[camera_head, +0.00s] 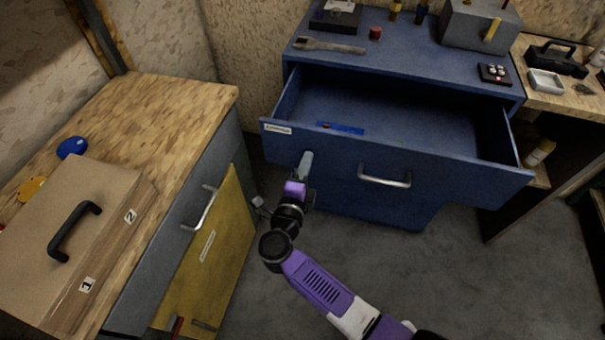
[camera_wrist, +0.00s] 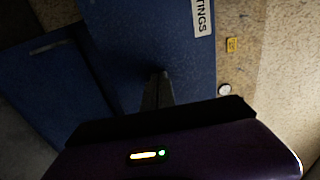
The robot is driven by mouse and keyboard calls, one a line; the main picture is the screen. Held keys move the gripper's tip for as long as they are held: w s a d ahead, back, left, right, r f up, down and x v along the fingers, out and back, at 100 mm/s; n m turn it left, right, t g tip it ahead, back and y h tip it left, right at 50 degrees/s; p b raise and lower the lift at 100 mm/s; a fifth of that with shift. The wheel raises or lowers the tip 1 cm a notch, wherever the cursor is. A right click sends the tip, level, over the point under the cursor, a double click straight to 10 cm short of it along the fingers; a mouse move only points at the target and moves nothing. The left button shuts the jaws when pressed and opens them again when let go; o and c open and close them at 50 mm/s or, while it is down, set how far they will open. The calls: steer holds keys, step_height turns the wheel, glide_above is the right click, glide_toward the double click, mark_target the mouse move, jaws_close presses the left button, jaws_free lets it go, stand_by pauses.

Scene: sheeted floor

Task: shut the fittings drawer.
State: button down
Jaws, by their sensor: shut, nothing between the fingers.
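The blue fittings drawer (camera_head: 340,168) is pulled well out of the blue cabinet (camera_head: 400,52) in the head view. Its front carries a white label at the upper left and a metal handle (camera_head: 385,181) at the middle. The label, reading "TINGS" in part, also shows on the drawer front (camera_wrist: 150,40) in the wrist view. My gripper (camera_head: 306,160) is shut and empty, at the left part of the drawer front, below the label and left of the handle. The fingertips (camera_wrist: 161,78) point at the front; whether they touch it I cannot tell.
A blue flat item (camera_head: 341,128) lies inside the drawer. A wooden-topped bench (camera_head: 190,95) with a case (camera_head: 75,225) and a yellow door (camera_head: 215,250) stands close on the left. Tools and a grey box (camera_head: 478,27) are on the cabinet top. Grey floor is clear below the drawer.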

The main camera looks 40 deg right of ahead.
steer(key=b, duration=0.7)
glide_above(325, 116)
steer(key=shift+s+a+f, duration=0.1)
steer(key=shift+s+a, duration=0.05)
steer(key=shift+s, duration=0.05)
steer(key=shift+w+d+r, duration=0.2)
steer(key=shift+r, duration=0.05)
